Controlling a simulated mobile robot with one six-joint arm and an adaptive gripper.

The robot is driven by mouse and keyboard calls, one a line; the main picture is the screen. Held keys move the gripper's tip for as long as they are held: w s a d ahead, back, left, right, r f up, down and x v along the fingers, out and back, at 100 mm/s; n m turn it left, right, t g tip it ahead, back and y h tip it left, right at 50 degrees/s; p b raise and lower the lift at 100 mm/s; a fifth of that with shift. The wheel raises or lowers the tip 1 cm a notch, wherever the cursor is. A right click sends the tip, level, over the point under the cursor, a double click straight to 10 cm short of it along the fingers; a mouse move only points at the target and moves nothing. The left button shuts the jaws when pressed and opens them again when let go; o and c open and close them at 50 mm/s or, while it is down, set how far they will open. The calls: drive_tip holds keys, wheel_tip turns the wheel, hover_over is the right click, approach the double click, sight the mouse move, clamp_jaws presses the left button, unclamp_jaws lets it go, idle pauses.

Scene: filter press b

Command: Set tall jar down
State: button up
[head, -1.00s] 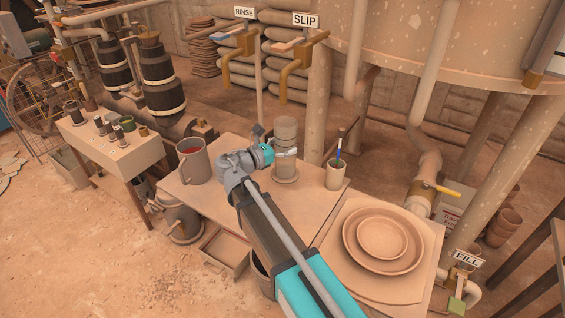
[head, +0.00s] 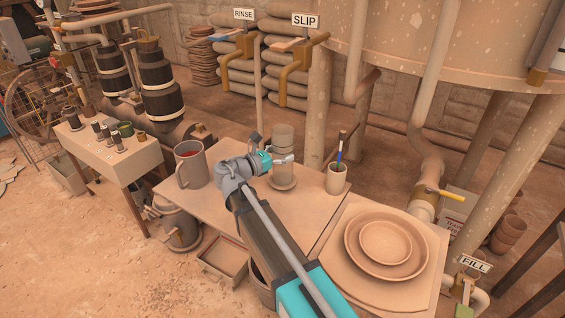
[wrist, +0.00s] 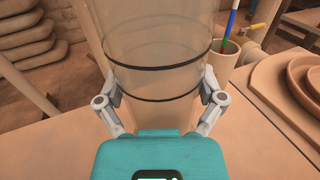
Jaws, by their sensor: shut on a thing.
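The tall jar (head: 283,138) is a pale, see-through cylinder, upright over the table (head: 240,205). It also shows in the wrist view (wrist: 155,45), with dark rings around it. My gripper (head: 282,160) is shut on the jar's side; in the wrist view its two fingers (wrist: 160,100) press on the left and right of the jar. A round pale disc (head: 282,184) lies on the table directly under the jar. I cannot tell whether the jar's base touches it. The jar's lower part is partly hidden by my gripper.
A grey mug (head: 191,170) with red contents stands left of my gripper. Stacked plates (head: 385,246) sit on a board at the right. The table's front middle is clear.

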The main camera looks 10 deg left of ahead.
drive_tip(key=shift+f+b, duration=0.95)
drive_tip(key=shift+f, duration=0.3)
drive_tip(key=shift+f, duration=0.15)
drive_tip(key=o, duration=1)
drive_tip(key=shift+r, duration=0.25)
drive_tip(key=v, duration=1.2)
drive_tip(key=shift+s, duration=0.1)
